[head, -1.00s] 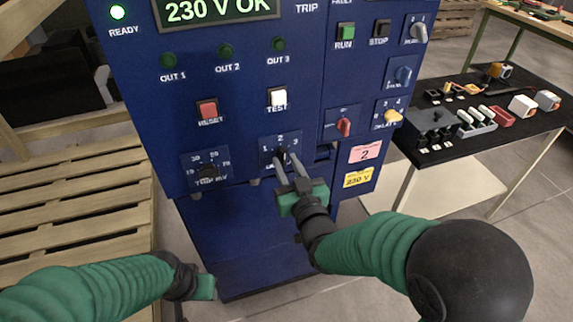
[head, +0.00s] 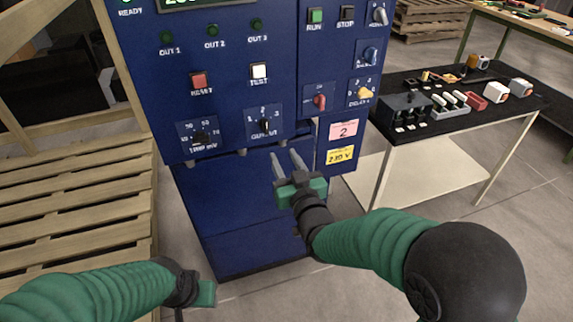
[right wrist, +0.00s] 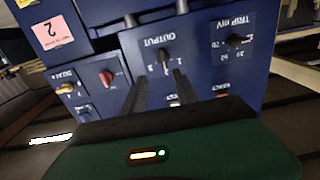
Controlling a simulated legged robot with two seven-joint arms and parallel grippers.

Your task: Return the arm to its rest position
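My right gripper (head: 286,160) is in front of the blue cabinet, below and right of the black OUTPUT knob (head: 265,124). Its two fingers are apart with nothing between them. In the right wrist view the fingers (right wrist: 158,88) are also spread, and the OUTPUT knob (right wrist: 163,58) shows beyond them, apart from them as far as I can tell. My left arm comes in at the lower left, and its dark and green end (head: 204,292) shows low in front of the cabinet base. Its fingers cannot be made out.
The blue cabinet (head: 225,215) carries buttons and knobs, including a red RESET button (head: 199,80) and a white TEST button (head: 259,71). A black-topped table (head: 400,148) with parts stands right. Wooden pallets (head: 80,205) lie left. Open floor (head: 440,225) shows at lower right.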

